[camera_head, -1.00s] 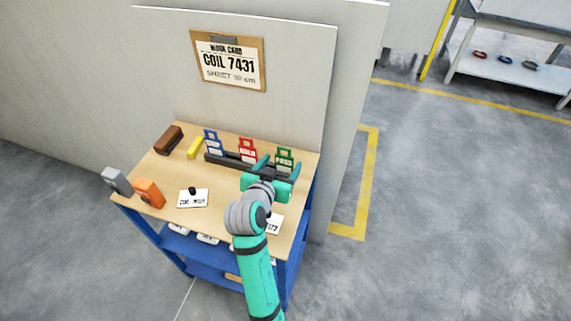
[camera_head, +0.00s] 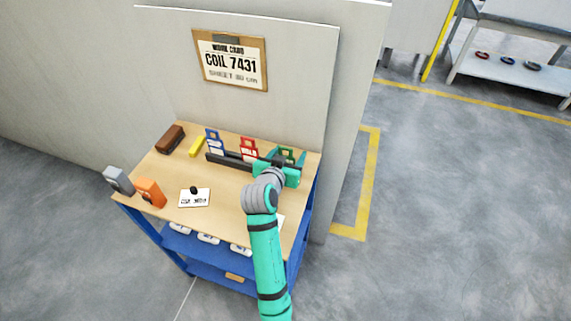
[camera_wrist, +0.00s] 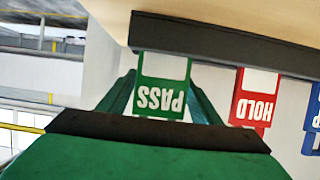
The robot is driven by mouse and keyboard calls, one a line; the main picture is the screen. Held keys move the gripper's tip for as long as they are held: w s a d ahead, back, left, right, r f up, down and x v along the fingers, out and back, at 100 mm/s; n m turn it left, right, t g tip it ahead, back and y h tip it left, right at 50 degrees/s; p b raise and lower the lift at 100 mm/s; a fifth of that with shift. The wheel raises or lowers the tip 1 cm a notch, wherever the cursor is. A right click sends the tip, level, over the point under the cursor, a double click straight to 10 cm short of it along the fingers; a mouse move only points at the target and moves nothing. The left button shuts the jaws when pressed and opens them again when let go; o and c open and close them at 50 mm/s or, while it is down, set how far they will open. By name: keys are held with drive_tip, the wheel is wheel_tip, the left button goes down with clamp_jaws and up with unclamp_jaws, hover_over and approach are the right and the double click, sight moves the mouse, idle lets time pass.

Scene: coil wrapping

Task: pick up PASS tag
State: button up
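The green PASS tag (camera_wrist: 162,88) stands in the dark rack (camera_wrist: 225,42), upside down in the wrist view. In the head view the tag (camera_head: 287,152) shows only in part behind my gripper (camera_head: 286,158). My gripper's two teal fingers (camera_wrist: 162,100) reach forward on either side of the tag. They look open around it, and I cannot tell whether they touch it. The tag is still in the rack.
The red HOLD tag (camera_wrist: 256,97) stands beside the PASS tag, with a blue tag (camera_head: 214,141) beyond it. The rack stands on the wooden bench top (camera_head: 232,205). An orange device (camera_head: 150,192), a grey device (camera_head: 118,180) and a brown block (camera_head: 170,138) sit at left.

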drive_tip(key=c, duration=0.7)
